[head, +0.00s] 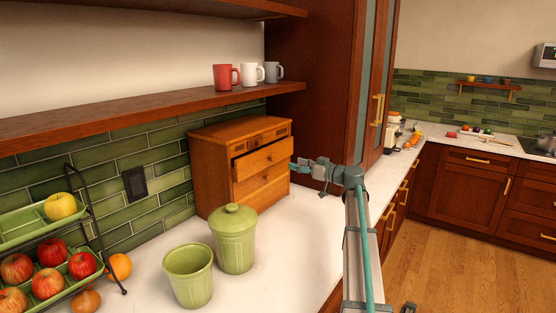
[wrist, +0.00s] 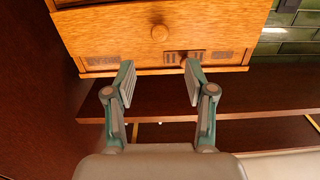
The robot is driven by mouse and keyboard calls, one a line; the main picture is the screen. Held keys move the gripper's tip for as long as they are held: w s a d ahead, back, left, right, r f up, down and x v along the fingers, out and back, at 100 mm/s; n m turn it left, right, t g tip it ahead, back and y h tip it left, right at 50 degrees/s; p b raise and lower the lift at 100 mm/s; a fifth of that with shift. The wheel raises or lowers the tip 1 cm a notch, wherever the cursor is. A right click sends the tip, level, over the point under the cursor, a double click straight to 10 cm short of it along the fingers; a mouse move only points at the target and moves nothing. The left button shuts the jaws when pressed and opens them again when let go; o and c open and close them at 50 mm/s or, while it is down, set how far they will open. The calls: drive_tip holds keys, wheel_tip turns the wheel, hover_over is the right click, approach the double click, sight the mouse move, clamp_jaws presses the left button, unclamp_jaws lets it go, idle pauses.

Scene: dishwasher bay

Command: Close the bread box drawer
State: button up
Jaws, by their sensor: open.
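The wooden bread box (head: 212,171) stands on the white counter against the green tiles. Its upper drawer (head: 262,160) is pulled out a little, with a dark gap along its top edge. The lower drawer (head: 265,195) looks closer in. My gripper (head: 297,164) is just right of the upper drawer's front in the head view. In the wrist view my gripper (wrist: 158,80) is open and empty, its fingers spread before the drawer front (wrist: 110,35) with its round knob (wrist: 160,33). I cannot tell whether the fingertips touch the wood.
A lidded green canister (head: 234,240) and an open green canister (head: 188,275) stand in front of the box. A fruit rack (head: 92,230) is at left. A shelf with mugs (head: 250,73) hangs above. A tall cabinet (head: 320,80) stands behind. The counter right of the canisters is clear.

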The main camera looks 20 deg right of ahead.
sight(275, 158)
drive_tip(key=p+x, duration=0.3)
drive_tip(key=x, duration=0.7)
drive_tip(key=shift+r+p, duration=0.1)
drive_tip(key=shift+p, duration=0.2)
drive_tip(key=shift+w+a, duration=0.25)
drive_tip(key=shift+w, duration=0.05)
clamp_jaws()
